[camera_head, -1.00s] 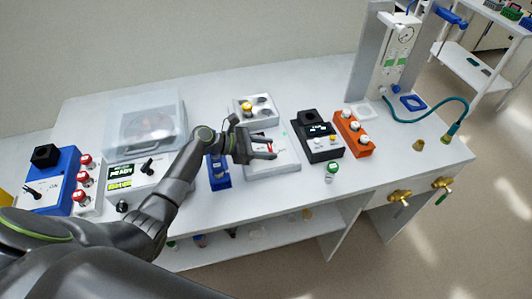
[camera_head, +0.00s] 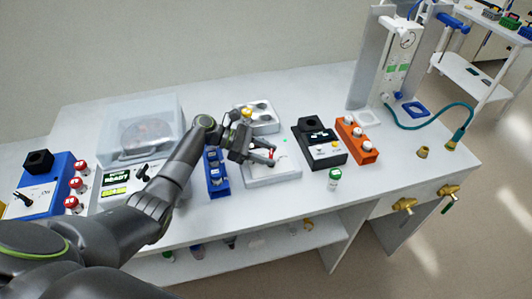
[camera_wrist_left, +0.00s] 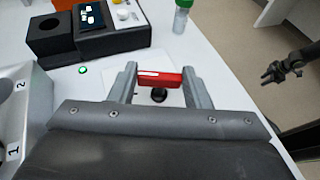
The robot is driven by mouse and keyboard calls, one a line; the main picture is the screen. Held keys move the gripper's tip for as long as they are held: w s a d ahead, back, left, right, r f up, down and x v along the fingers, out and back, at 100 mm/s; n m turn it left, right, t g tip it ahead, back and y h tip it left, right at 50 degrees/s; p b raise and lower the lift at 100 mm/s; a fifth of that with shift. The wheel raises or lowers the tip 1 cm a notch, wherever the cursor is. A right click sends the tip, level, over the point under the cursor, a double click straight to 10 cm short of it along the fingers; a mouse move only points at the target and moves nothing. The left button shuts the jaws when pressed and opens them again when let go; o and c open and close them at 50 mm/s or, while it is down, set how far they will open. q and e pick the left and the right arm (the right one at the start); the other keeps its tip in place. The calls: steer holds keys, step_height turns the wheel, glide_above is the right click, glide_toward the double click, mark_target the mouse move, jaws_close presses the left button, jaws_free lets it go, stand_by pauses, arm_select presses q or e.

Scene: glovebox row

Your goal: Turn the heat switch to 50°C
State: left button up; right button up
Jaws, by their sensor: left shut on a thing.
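The heat switch is a red bar-shaped handle (camera_wrist_left: 160,78) on a white-grey flat device (camera_head: 285,175). It also shows as a small red spot in the head view (camera_head: 271,153). My left gripper (camera_head: 268,153) reaches down over the device. In the left wrist view its two fingers (camera_wrist_left: 160,84) stand on either side of the red handle, shut on its ends. A dark round knob part shows just below the handle. No temperature marks can be read. My right gripper (camera_wrist_left: 274,73) shows small and dark at the right edge of the left wrist view, away from the switch.
A grey block with round wells (camera_head: 262,112) stands behind the device. A blue rack (camera_head: 216,180) is left of it. A black block heater (camera_head: 325,148), an orange rack (camera_head: 360,150) and a green-capped vial (camera_head: 334,177) are to the right. A clear-lidded centrifuge (camera_head: 150,112) is farther left.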

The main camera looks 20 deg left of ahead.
arm_select(q)
steer(key=o, duration=1)
steer(key=shift+a, duration=0.1)
steer(key=b+v, duration=0.4)
steer(key=v, duration=1.3)
steer(key=shift+s+a+r, duration=0.1)
steer(key=shift+r, duration=0.05)
